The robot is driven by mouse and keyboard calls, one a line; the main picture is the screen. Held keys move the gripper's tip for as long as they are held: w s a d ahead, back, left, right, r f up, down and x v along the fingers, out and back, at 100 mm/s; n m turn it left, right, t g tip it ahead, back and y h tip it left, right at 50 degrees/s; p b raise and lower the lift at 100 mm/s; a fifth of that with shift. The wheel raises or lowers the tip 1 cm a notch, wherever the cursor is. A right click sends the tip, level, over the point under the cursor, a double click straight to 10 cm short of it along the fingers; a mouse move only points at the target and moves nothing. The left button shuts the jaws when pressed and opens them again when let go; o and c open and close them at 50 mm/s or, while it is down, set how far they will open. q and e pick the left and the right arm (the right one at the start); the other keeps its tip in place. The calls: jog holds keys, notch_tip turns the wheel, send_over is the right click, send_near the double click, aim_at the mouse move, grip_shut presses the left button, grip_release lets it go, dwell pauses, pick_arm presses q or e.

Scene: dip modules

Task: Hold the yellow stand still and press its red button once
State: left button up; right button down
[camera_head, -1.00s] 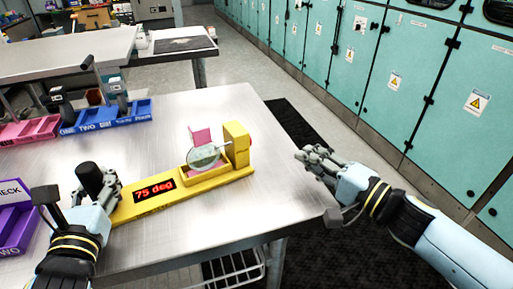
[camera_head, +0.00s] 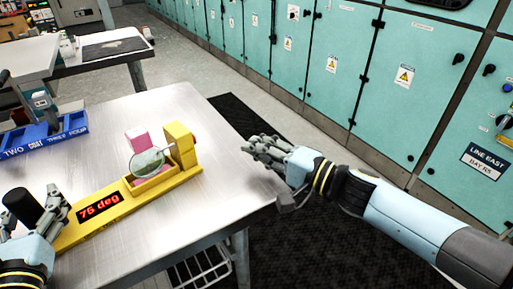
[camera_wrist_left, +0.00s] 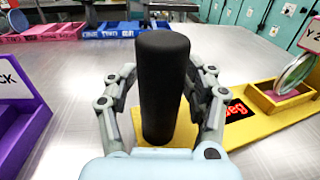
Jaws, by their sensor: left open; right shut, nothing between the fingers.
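The yellow stand (camera_head: 130,205) lies on the metal table, with a red-lit display (camera_head: 99,207) reading in degrees, a round clear disc (camera_head: 147,163) over a shallow tray and an upright yellow block (camera_head: 180,144) at its right end. A sliver of the red button (camera_head: 195,139) shows on the block's far right side. A black upright handle (camera_wrist_left: 164,85) stands at the stand's left end. My left gripper (camera_head: 48,212) is open, its fingers on both sides of the handle with gaps showing. My right gripper (camera_head: 262,148) is shut and empty, right of the block and apart from it.
A blue labelled bin (camera_head: 45,140) is at the back left; a purple box (camera_wrist_left: 20,115) is left of my left gripper. Teal cabinets (camera_head: 340,75) line the aisle.

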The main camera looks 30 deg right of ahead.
pick_arm(q)
jog(key=shift+o, duration=0.3)
jog(key=shift+s, duration=0.1)
jog(key=shift+s+a, duration=0.2)
jog(key=shift+s, duration=1.15)
pick_arm(e)
jog(key=shift+r, duration=0.1)
pick_arm(q)
jog(key=shift+s+a, duration=0.2)
jog(key=shift+s, duration=1.35)
jog(key=shift+s+a, duration=0.15)
jog(key=shift+s, duration=1.35)
pick_arm(e)
jog(key=shift+f, duration=0.3)
